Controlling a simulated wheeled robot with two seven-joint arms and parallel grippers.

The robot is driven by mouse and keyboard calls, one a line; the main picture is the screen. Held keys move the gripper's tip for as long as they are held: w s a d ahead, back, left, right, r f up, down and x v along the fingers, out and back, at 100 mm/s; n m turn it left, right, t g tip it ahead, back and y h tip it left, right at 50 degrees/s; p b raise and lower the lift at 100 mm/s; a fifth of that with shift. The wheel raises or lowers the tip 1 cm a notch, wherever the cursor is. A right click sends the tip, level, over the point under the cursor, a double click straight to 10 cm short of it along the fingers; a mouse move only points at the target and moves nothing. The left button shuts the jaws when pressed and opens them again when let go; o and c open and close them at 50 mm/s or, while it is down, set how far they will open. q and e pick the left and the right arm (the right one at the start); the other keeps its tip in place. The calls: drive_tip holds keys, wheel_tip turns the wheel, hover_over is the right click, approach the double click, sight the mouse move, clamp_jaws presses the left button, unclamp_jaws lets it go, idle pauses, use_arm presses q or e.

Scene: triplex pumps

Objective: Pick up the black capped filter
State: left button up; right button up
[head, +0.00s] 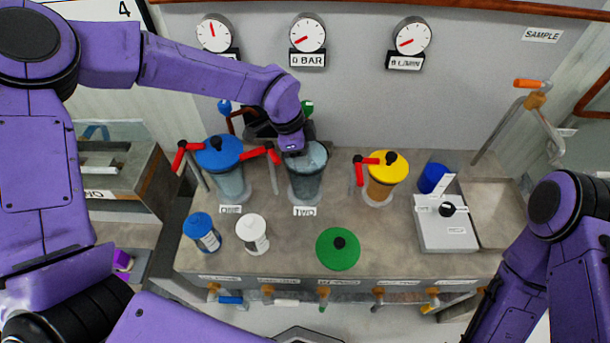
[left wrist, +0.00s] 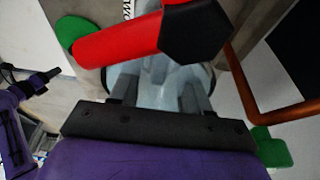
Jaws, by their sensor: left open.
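My left gripper (head: 298,154) is over the open mouth of the middle clear housing (head: 305,185), labelled TWO. In the left wrist view my two fingers (left wrist: 163,88) are apart, with a pale, ribbed shape (left wrist: 165,75) between them inside the housing. A red handle (left wrist: 120,40) with a black end covers part of that view. I see no clear black cap in the housing; the gripper hides much of its mouth. A blue-capped filter (head: 201,232) and a white-capped filter (head: 252,233) stand on the bench. My right gripper is out of view.
A green lid (head: 338,249) lies on the bench (head: 290,258). Housings with blue (head: 219,154) and yellow lids (head: 389,167) flank the middle one, with red handles (head: 260,154) close by. A white tray (head: 432,237) with a black knob-like part (head: 447,209) is at right.

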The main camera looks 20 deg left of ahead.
use_arm(q)
drive_tip(key=shift+s, duration=0.15)
drive_tip(key=shift+c, duration=0.9)
clamp_jaws()
drive_tip(key=shift+r, duration=0.15)
wheel_tip(320, 180, up, 20)
drive_tip(key=shift+b, duration=0.35)
